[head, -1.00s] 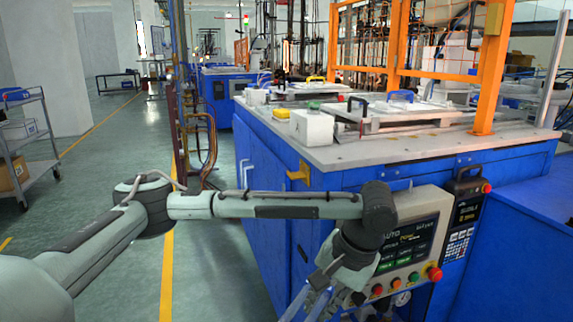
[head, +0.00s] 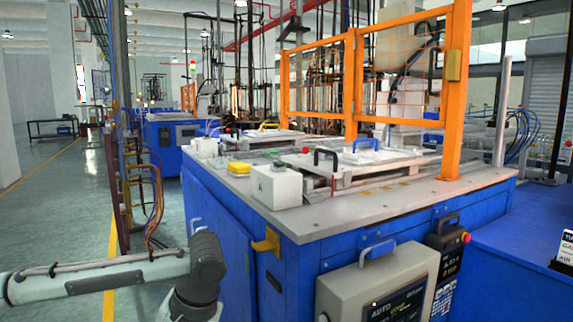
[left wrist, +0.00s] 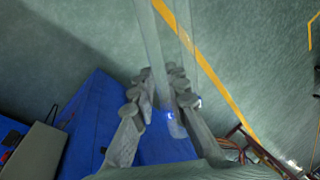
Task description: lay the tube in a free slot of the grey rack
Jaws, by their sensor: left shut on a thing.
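My left gripper (left wrist: 161,76) shows in the left wrist view, shut on the clear glass tube (left wrist: 155,35). The tube is see-through and runs from between the fingers up past the top edge of that view, over the floor. Two pale clear strips show there; I cannot tell whether both belong to one tube. A small blue glint shows near the fingers. In the head view only part of my left arm shows at the lower left, and its gripper is out of frame. I cannot make out the grey rack in either view. My right gripper is not in view.
A blue machine (head: 222,205) with a grey top stands ahead. On its top are a white block (head: 275,187), a yellow box (head: 239,168) and flat fixtures with handles. Floor (head: 55,205) is open at left.

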